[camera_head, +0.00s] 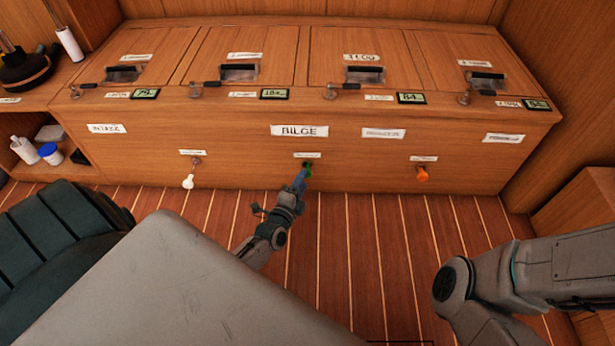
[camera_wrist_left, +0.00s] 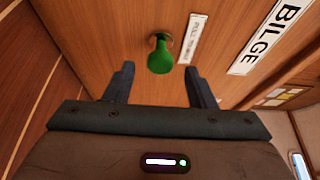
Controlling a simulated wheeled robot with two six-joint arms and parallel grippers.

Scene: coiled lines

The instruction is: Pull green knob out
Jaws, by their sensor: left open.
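The green knob (camera_wrist_left: 160,58) sticks out from the wooden cabinet front, below the BILGE label (camera_head: 299,131). In the head view the green knob (camera_head: 307,169) is partly hidden by my left gripper (camera_head: 301,178), which is right at it. In the left wrist view my left gripper (camera_wrist_left: 158,82) is open, one finger on each side of the knob's line. The knob shows between and just beyond the fingertips, and no contact shows. My right arm comes in at the lower right of the head view; its gripper is out of frame.
A white knob (camera_head: 188,181) hangs on the cabinet front to the left and an orange knob (camera_head: 422,174) to the right. Handles and small displays line the cabinet top. A dark green cushioned seat (camera_head: 65,240) is at left. The striped floor (camera_head: 370,250) in front is clear.

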